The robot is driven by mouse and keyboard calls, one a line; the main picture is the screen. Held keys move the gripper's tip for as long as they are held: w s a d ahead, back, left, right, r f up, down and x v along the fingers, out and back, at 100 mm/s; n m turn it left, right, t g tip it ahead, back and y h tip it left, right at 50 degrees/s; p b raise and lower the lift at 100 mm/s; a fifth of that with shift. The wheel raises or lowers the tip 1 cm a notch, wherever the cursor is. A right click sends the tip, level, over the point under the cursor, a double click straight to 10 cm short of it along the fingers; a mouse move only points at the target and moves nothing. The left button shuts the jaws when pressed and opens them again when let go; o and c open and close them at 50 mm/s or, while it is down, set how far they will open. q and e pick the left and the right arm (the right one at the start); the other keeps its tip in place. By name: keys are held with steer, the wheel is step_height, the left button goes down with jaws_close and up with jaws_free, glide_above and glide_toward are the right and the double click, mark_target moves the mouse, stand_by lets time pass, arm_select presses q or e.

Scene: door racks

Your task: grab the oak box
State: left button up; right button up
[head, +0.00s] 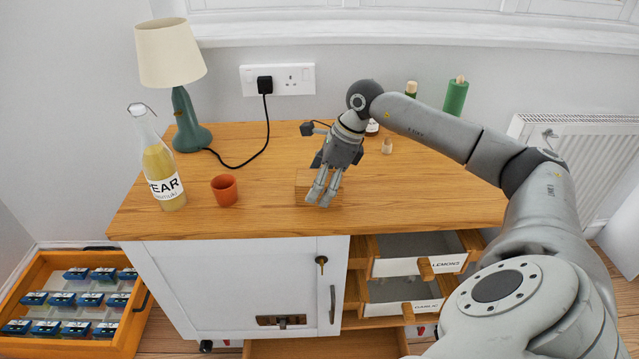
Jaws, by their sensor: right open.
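The oak box (302,184) is a small wooden block on the oak top of the cabinet, near its front edge. Its colour is close to that of the top. My right gripper (323,195) points down at the box from above and behind, and its fingers cover much of the box. The gripper is open. I cannot tell whether the fingers touch the box. My left gripper is not in view.
A terracotta cup (224,190), a labelled bottle (160,172) and a lamp (184,110) stand to the left. A green cylinder (455,97) stands at the back right. Two drawers (421,266) are partly open at the front right. The top's right front is clear.

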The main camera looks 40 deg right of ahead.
steer(key=shift+c, duration=0.2)
steer(key=c, duration=1.2)
steer(key=shift+c, duration=0.5)
steer(key=shift+r, duration=0.1)
